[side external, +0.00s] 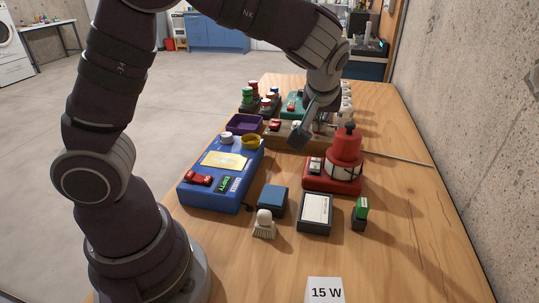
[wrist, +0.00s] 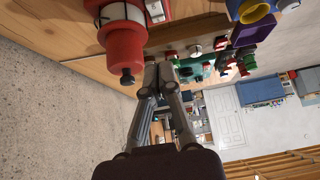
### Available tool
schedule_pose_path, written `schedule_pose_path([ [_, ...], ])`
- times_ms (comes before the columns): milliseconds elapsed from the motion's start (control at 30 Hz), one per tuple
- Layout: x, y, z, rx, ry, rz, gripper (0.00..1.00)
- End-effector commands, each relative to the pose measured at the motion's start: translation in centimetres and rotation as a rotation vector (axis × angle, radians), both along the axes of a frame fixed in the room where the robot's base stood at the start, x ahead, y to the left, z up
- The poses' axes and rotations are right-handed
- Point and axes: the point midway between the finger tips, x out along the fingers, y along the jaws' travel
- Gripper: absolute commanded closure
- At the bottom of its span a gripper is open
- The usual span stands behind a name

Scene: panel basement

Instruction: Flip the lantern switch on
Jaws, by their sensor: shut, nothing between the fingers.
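The red lantern (side external: 346,158) stands upright on its red base at the right of the panels, with a black knob on top and a pale window band. A small switch (side external: 315,165) sits on the left part of its base; its position is too small to tell. My gripper (side external: 297,139) is shut and empty, above and to the left of the lantern, apart from it.
A blue panel (side external: 205,193) with a red switch and a purple tray (side external: 244,123) lie to the left. More panels stand behind. A blue block (side external: 272,200), a brush (side external: 264,225), a framed card (side external: 315,211) and a green-topped block (side external: 360,212) sit in front. A concrete wall (side external: 465,120) borders the right.

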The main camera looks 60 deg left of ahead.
Motion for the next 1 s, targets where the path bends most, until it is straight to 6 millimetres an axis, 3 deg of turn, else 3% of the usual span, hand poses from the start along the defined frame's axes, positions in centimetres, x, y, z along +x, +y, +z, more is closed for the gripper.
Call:
schedule_pose_path([
  [167, 0.5, 0.7, -1.2, 0.002, 0.005, 0.001, 1.00],
  [567, 4.1, 4.3, -8.1, 0.000, 0.006, 0.002, 1.00],
  [800, 3.9, 4.0, -11.4, 0.000, 0.004, -0.003, 1.00],
  [1000, 3.8, 3.9, -12.0, -0.001, 0.002, -0.002, 1.00],
])
